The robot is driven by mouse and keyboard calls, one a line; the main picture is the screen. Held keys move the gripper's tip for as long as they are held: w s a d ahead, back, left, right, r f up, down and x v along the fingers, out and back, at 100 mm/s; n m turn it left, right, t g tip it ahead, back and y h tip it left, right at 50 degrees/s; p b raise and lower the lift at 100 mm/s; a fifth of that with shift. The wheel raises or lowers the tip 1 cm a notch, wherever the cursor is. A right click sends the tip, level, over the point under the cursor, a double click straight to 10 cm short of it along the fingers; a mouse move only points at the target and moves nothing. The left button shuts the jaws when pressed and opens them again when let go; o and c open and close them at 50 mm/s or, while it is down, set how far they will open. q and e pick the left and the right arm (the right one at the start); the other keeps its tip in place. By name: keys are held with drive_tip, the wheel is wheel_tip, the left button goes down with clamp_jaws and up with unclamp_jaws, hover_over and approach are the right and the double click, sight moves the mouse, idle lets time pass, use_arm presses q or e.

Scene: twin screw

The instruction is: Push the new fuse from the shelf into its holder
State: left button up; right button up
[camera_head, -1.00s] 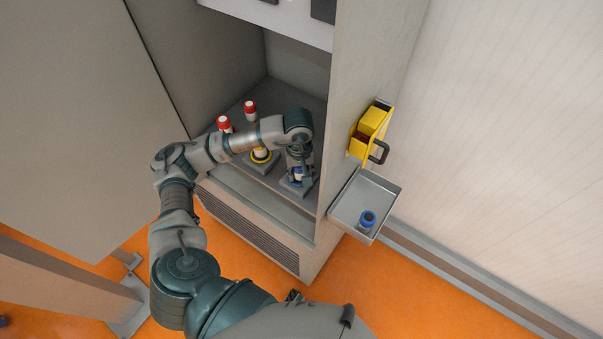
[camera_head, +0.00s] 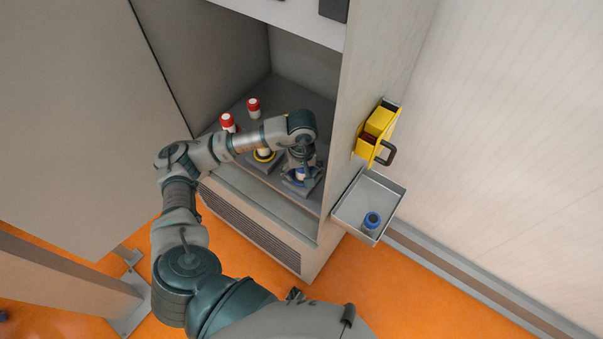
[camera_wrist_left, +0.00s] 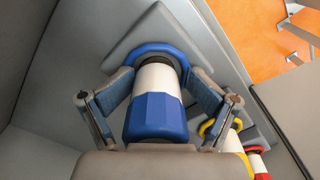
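A white fuse with a blue cap (camera_wrist_left: 156,112) stands in a holder with a blue ring (camera_wrist_left: 150,50) on a grey base. My left gripper (camera_wrist_left: 160,80) has its two fingers on opposite sides of this fuse. The fingertips sit close against its white part, near the ring, and it looks gripped. How deep the fuse sits is hidden. In the head view my left gripper (camera_head: 301,168) points down over the front right holder (camera_head: 306,187) inside the cabinet and hides most of the fuse. My right gripper is out of view.
Red-capped fuses (camera_head: 228,121) and a yellow-ringed holder (camera_head: 265,155) stand beside my gripper. The cabinet's right wall (camera_head: 358,95) is close. Outside it are a yellow box (camera_head: 376,128) and a grey tray (camera_head: 352,205) with a blue piece (camera_head: 372,220).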

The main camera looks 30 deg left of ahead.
use_arm(q)
wheel_tip(320, 180, up, 12)
drive_tip(key=shift+w+f, duration=0.1)
idle(0.5)
